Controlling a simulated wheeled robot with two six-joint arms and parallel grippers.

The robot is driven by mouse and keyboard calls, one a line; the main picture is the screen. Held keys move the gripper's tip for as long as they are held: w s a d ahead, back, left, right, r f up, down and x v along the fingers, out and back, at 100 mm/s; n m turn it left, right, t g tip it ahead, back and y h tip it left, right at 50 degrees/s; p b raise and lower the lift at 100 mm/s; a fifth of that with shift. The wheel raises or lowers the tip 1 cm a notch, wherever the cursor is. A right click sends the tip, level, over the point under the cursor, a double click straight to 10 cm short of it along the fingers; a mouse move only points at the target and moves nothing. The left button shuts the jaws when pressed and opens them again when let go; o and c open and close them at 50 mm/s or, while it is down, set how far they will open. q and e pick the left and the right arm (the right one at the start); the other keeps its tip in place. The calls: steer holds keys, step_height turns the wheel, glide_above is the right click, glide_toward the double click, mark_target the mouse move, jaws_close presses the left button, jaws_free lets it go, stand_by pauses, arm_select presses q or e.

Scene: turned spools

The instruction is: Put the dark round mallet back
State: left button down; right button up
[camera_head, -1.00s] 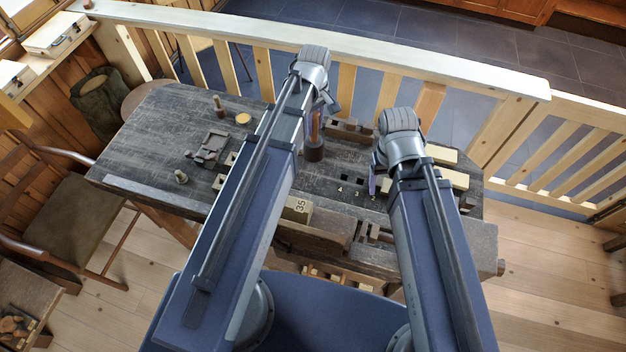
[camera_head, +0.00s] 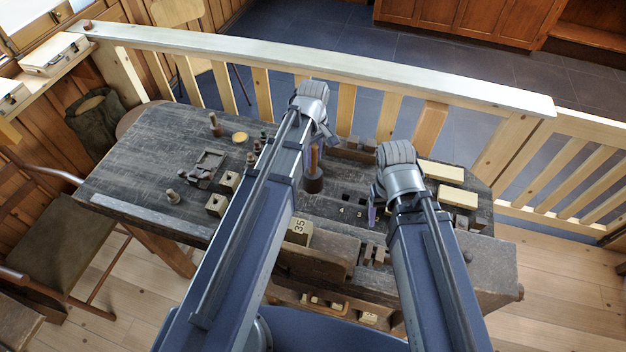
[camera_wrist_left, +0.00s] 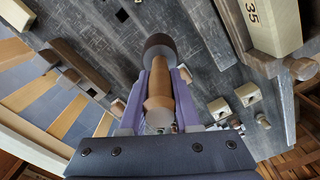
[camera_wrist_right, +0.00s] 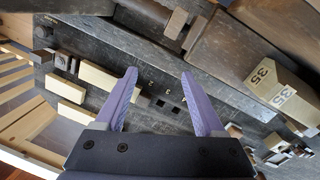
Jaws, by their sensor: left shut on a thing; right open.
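My left gripper (camera_wrist_left: 163,82) is shut on the wooden handle of the dark round mallet (camera_wrist_left: 159,43). The mallet's dark head points away from the wrist. In the head view the mallet (camera_head: 313,185) hangs head down over the bench, left of the numbered square holes (camera_head: 348,196); I cannot tell whether it touches the bench top. My right gripper (camera_wrist_right: 158,75) is open and empty over the bench, with the holes (camera_wrist_right: 159,102) and their painted numbers showing beyond and between its fingers. In the head view the right fingers are mostly hidden by the wrist.
The dark workbench (camera_head: 130,165) carries pale blocks (camera_head: 441,172) at right, a block marked 35 (camera_head: 299,230) at the front, and several small blocks, spools and a metal tool at left. A wooden railing (camera_head: 330,65) runs behind it. A chair (camera_head: 70,215) stands at left.

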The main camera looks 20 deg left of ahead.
mark_target(313, 171)
arm_select(q)
step_height(313, 171, down, 3)
steer(key=shift+f+b, duration=0.15)
steer(key=shift+b, duration=0.8)
arm_select(e)
step_height(313, 171, down, 3)
steer(key=shift+f, duration=0.2)
arm_select(q)
step_height(313, 171, down, 4)
steer(key=b, duration=0.3)
steer(key=shift+b, duration=0.35)
arm_select(e)
step_height(313, 171, down, 4)
steer(key=shift+r, duration=0.25)
arm_select(q)
steer(key=c, duration=0.6)
jaws_free()
arm_select(e)
steer(key=shift+f, duration=0.15)
arm_select(q)
steer(key=shift+r, duration=0.2)
